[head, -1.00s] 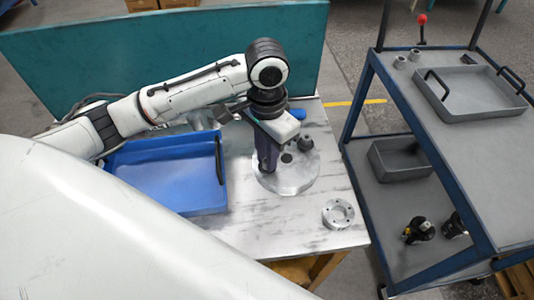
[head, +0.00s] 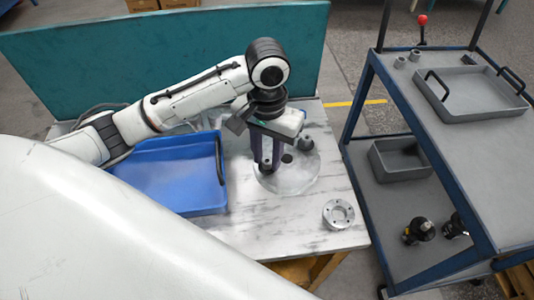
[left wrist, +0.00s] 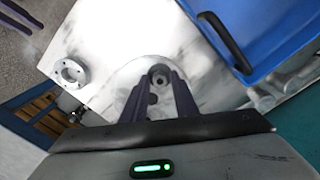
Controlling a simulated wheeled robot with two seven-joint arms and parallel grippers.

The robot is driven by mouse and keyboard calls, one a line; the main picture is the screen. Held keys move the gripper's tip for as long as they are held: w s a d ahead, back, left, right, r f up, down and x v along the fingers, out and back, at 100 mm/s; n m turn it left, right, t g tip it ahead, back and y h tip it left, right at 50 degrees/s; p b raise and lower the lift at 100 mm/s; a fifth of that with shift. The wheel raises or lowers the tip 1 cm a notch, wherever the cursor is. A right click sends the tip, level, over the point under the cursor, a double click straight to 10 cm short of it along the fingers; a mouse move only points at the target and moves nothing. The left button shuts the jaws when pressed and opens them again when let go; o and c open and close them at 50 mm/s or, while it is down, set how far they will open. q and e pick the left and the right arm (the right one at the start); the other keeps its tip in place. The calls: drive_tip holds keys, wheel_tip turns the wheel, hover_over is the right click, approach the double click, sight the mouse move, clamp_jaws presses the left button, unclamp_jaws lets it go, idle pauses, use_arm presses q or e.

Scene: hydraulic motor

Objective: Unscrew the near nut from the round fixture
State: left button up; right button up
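The round fixture (head: 300,183) is a pale metal disc on the table, with dark nuts standing on it. One dark nut (head: 305,143) shows at its right rear and another (head: 287,158) just right of my left gripper (head: 267,166). The gripper points down over the disc's left part, its two dark fingers apart. In the left wrist view, a round nut (left wrist: 160,76) shows between the fingertips, with a small gap to the left one. Any contact is unclear. The fingers partly hide the fixture.
A blue tray (head: 170,204) with a dark handle lies left of the fixture. A loose metal ring with holes (head: 338,203) lies at the table's right front. A teal panel (head: 130,60) stands behind. A cart (head: 480,140) with grey bins stands right, across a gap.

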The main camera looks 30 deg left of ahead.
use_arm(q)
drive_tip(key=m, duration=0.4)
drive_tip(key=shift+m, duration=0.4)
drive_tip(key=m, duration=0.5)
drive_tip(key=shift+m, duration=0.3)
clamp_jaws()
drive_tip(key=n, duration=0.5)
drive_tip(key=shift+n, duration=0.4)
